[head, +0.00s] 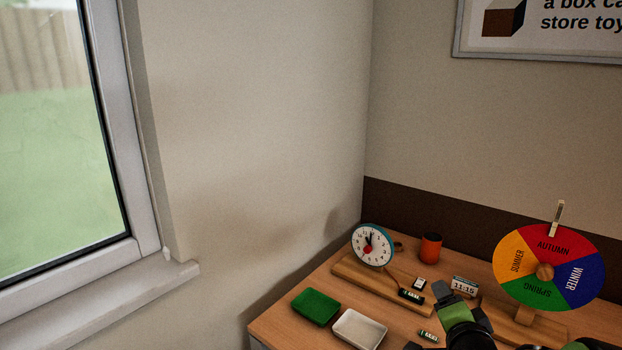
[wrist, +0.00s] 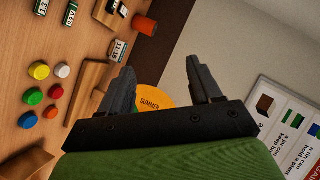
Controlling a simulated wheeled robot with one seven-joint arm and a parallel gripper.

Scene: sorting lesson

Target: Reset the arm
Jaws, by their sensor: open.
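My gripper (wrist: 162,90) is in the wrist view with its two dark fingers apart and nothing between them. It is above the table, and part of the season wheel (wrist: 155,102) shows behind the gap between the fingers. In the head view, part of my green and black arm is at the lower edge, in front of the table, left of the season wheel (head: 548,268); the fingertips cannot be made out clearly there.
The wooden table (head: 290,329) holds a clock (head: 373,246), an orange cup (head: 431,247), a green tray (head: 315,307), a white tray (head: 359,329) and small label blocks (head: 464,287). Several coloured pieces (wrist: 32,96) lie on the table in the wrist view. A window is at left.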

